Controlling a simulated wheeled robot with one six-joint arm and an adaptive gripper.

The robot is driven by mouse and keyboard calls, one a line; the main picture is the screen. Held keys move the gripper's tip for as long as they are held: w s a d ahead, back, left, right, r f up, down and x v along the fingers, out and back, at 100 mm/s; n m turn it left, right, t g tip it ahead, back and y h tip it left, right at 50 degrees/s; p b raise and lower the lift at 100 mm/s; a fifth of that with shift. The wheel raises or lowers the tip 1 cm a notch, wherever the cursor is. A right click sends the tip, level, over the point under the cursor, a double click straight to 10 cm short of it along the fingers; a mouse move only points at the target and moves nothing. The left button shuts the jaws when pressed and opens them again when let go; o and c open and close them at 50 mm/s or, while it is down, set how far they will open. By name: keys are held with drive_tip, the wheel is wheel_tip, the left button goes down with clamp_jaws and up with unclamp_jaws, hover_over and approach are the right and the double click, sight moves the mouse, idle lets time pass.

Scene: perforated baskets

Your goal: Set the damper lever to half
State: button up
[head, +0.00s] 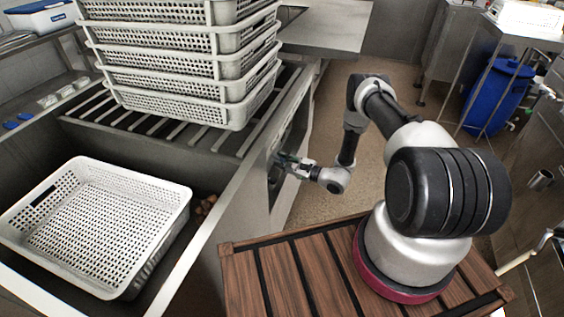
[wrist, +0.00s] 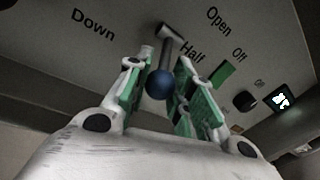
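The damper lever (wrist: 166,58) is a short shaft with a dark blue ball knob on a grey panel (wrist: 120,45) in the wrist view. Its shaft runs from a light metal mount down toward my gripper. The panel reads "Down" to the left of the lever, "Half" just to its right and "Open" further up right. I cannot tell exactly which mark the lever points at. My gripper (wrist: 163,68) is open, with one green-padded finger on each side of the knob and gaps visible. In the head view my gripper (head: 284,161) is at the counter's side; the lever is hidden there.
In the head view, stacked white baskets (head: 170,86) stand on the counter's slats. Another basket (head: 180,195) sits in the basin. Floor shows beyond my arm.

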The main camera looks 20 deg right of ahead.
sight(284, 159)
clamp_jaws()
drive_tip(key=shift+r, duration=0.1)
drive_tip(key=shift+s+d+r+n+g+h, duration=0.1)
drive_tip(key=shift+d+r+n+g+h, duration=0.05)
drive_tip(key=shift+r+g+h, duration=0.4)
drive_tip(key=shift+s+d+r+n+g+h, duration=0.15)
drive_tip(key=shift+r+g+h, duration=0.15)
drive_tip(key=shift+g+h, duration=0.35)
drive_tip(key=shift+d+r+g+h, duration=0.1)
drive_tip(key=shift+r+g+h, duration=0.65)
drive_tip(key=shift+h, duration=0.25)
drive_tip(key=shift+s+f, duration=0.1)
drive_tip(key=o, duration=0.8)
unclamp_jaws()
drive_tip(key=shift+o, duration=0.2)
